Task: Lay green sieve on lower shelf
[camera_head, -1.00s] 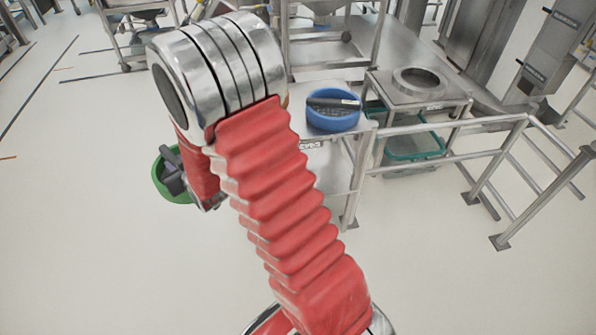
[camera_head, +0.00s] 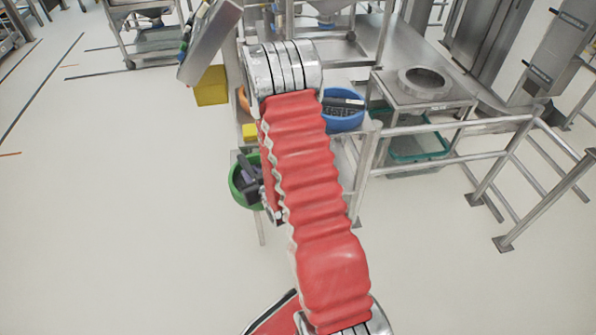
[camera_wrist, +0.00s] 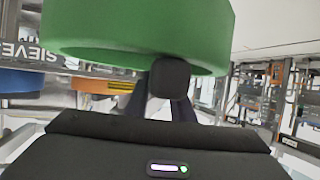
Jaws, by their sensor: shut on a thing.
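The green sieve (camera_head: 236,190) hangs at the left of my red arm in the head view, above the floor by the left side of a metal rack. My gripper (camera_head: 250,178) is shut on it, partly hidden by my arm. In the wrist view the sieve (camera_wrist: 150,35) fills the top, and the dark gripper fingers (camera_wrist: 170,90) meet its rim. The rack's lower shelf (camera_head: 346,178) shows only as a strip right of my arm; the rest is hidden. A shelf edge marked SIEVE (camera_wrist: 35,54) shows at left in the wrist view.
A blue sieve (camera_head: 345,120) holding a dark item is on the rack right of my arm. A yellow box (camera_head: 211,86) and an orange item (camera_head: 243,99) are left of my arm. Metal railings (camera_head: 440,165) stand at right. Floor at left is clear.

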